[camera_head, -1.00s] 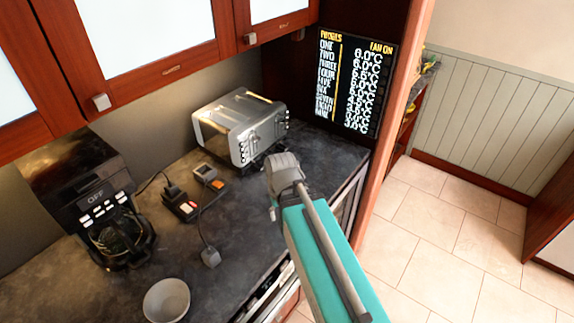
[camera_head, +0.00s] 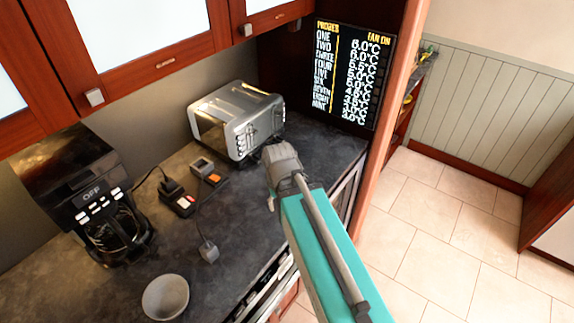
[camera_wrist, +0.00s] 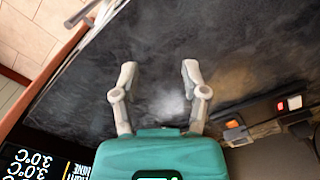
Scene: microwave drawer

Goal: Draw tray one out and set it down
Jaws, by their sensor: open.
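My gripper (camera_wrist: 157,77) is open and empty in the wrist view, its two fingers spread over the dark countertop (camera_wrist: 240,50). In the head view my teal arm reaches up from the lower right, and the fingers are mostly hidden at its far end, above the counter's front edge. No tray can be made out in either view. Below the counter edge, appliance fronts with metal handles (camera_head: 268,287) show in part in the head view.
A silver toaster (camera_head: 236,122), a black coffee maker (camera_head: 85,195), a grey bowl (camera_head: 166,297) and small devices with cables (camera_head: 178,197) stand on the counter. A black display board (camera_head: 353,75) stands at the back right. Tiled floor (camera_head: 440,240) lies open on the right.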

